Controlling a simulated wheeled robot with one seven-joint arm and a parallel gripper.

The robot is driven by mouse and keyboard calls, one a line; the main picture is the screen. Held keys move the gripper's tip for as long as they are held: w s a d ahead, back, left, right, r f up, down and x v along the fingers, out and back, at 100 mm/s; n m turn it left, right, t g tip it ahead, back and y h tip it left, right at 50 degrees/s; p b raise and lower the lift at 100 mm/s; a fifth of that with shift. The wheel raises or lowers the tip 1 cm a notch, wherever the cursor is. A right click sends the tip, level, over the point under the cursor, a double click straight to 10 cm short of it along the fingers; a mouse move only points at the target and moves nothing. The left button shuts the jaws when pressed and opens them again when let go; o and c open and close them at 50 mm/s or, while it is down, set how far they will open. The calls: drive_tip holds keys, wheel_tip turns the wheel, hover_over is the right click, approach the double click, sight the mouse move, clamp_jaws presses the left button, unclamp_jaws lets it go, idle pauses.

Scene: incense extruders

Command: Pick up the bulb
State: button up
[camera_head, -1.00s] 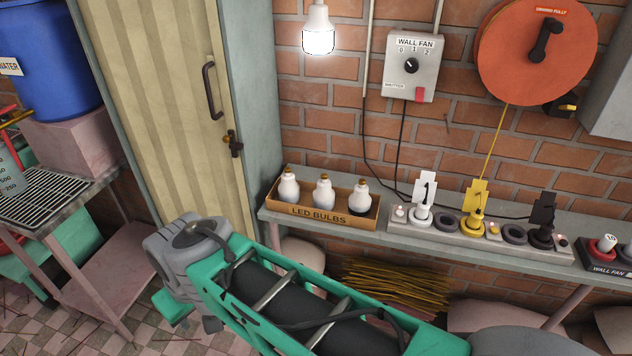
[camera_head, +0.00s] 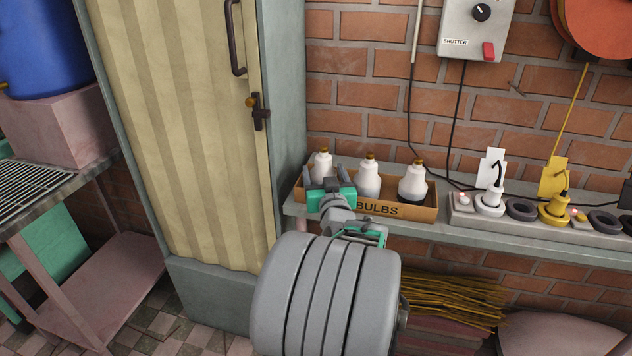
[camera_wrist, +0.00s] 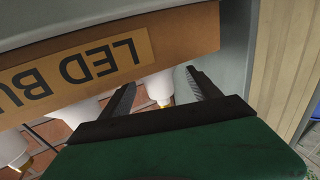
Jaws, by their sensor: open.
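Three white bulbs with gold-coloured ends upward stand in a brown LED BULBS box (camera_head: 428,213): the left bulb (camera_head: 321,160), middle bulb (camera_head: 368,180) and right bulb (camera_head: 413,183). My gripper (camera_head: 327,183) is open at the left end of the box, in front of the left bulb and partly hiding it. In the wrist view the scene is upside down. There my gripper (camera_wrist: 160,80) has its two fingers apart, with a bulb (camera_wrist: 159,88) showing between them. I cannot tell how deep the bulb sits between the fingers.
The box stands on a grey shelf (camera_head: 470,238) against the brick wall. A power strip (camera_head: 470,217) with plugs and cords lies right of it. A cabinet with a pale door (camera_head: 175,130) stands close on the left. A metal rack (camera_head: 35,200) is further left.

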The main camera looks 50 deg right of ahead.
drive_tip(key=x, duration=0.6)
drive_tip(key=shift+r, duration=0.15)
drive_tip(key=c, duration=1.2)
